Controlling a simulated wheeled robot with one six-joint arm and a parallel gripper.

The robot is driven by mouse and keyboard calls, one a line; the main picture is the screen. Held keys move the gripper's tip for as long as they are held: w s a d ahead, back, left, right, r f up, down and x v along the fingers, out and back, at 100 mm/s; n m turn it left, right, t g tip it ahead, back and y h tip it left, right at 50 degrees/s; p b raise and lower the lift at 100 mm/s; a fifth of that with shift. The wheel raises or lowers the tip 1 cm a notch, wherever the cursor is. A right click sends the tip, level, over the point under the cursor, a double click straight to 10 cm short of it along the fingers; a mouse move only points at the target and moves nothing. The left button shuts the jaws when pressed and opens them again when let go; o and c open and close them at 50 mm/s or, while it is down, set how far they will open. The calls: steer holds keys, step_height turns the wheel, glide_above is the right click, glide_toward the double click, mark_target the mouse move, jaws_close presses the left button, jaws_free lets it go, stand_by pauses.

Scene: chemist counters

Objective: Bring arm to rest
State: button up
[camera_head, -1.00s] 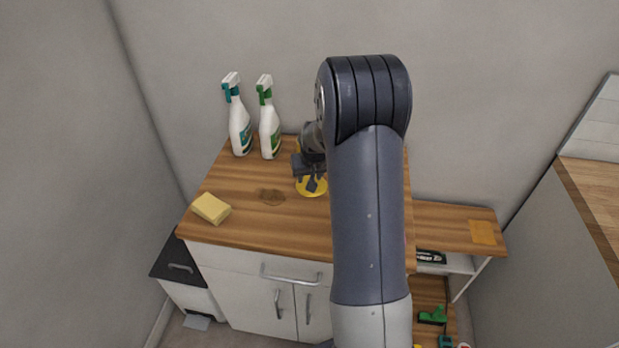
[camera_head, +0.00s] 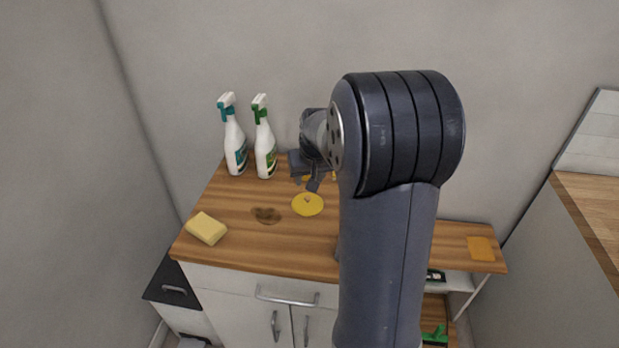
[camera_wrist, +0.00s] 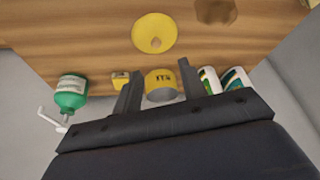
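My gripper (camera_head: 314,180) is above the wooden counter, over its back part. In the wrist view my gripper (camera_wrist: 161,62) has its two fingers spread apart with nothing held between them. A round yellow lid with a small knob (camera_head: 308,205) lies on the counter below and in front of the gripper. The lid (camera_wrist: 153,36) is clear of the fingers in the wrist view. A yellow and grey tin (camera_wrist: 161,84) shows beyond the finger gap. My arm hides part of the counter in the head view.
Two spray bottles, teal (camera_head: 234,140) and green (camera_head: 264,142), stand at the counter's back left. A yellow sponge (camera_head: 207,229) lies at the front left. A brown stain (camera_head: 267,215) is beside the lid. An orange cloth (camera_head: 481,248) lies on the lower right shelf. Walls are close behind and left.

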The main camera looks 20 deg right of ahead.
mark_target(305, 200)
steer(key=p+x, duration=0.1)
steer(key=x, duration=1)
steer(key=shift+x, duration=0.8)
steer(key=shift+s+a+r, duration=0.1)
steer(key=shift+s+r, duration=0.05)
steer(key=shift+r, duration=0.1)
